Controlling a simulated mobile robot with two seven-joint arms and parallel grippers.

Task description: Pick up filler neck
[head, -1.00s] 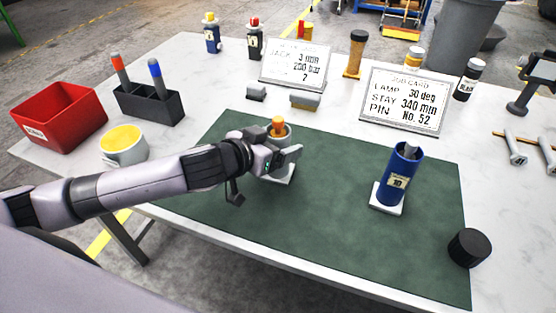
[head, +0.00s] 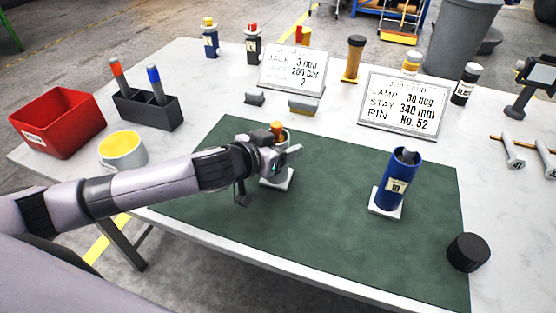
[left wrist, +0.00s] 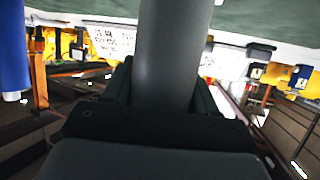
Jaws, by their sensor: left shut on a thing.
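I take the filler neck to be the grey cylinder between my left jaws, seen close up in the left wrist view (left wrist: 168,50). In the head view my left gripper (head: 284,157) is shut around it and hides most of it. An orange piece (head: 277,128) shows at its top. A white square base (head: 277,183) lies just below the gripper on the green mat (head: 330,210). Whether the cylinder touches this base is hidden. A blue cylinder labelled 10 (head: 396,188) stands on another white base to the right. My right gripper is not in view.
A black round piece (head: 468,252) lies at the mat's right corner. Two job cards (head: 404,105) stand behind the mat. A cup with yellow contents (head: 122,151), a dark marker holder (head: 147,112) and a red bin (head: 58,122) are at left. The mat's middle is clear.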

